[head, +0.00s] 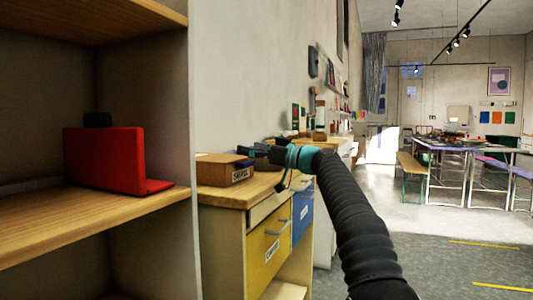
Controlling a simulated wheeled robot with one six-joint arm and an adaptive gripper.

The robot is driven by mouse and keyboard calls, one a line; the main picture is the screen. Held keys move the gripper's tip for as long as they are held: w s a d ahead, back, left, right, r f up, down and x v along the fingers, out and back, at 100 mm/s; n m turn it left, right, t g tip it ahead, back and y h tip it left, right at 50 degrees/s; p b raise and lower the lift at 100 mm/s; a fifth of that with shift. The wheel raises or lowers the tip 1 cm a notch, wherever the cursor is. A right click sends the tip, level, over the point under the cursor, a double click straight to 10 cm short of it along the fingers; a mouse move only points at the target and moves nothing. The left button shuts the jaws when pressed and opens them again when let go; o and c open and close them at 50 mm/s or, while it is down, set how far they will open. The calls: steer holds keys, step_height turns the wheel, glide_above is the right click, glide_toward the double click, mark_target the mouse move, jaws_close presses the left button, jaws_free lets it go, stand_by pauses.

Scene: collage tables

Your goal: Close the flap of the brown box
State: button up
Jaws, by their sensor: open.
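The brown box (219,172) is a low cardboard box with a white label on its right side. It sits on the wooden top of the drawer cabinet. Its upper face looks nearly flat, and I cannot tell how far its flap stands open. My gripper (246,153) reaches in from the right, just above and beside the box's right end. Its dark fingers are apart with nothing visible between them. I cannot tell whether a finger touches the box.
The cabinet (234,240) has yellow and blue drawers. More items line the counter behind my gripper. Open floor (400,250) lies to the right, with tables and benches beyond.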

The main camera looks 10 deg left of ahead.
steer(key=v, duration=1.1)
steer(key=shift+d, duration=0.3)
steer(key=shift+s, duration=0.15)
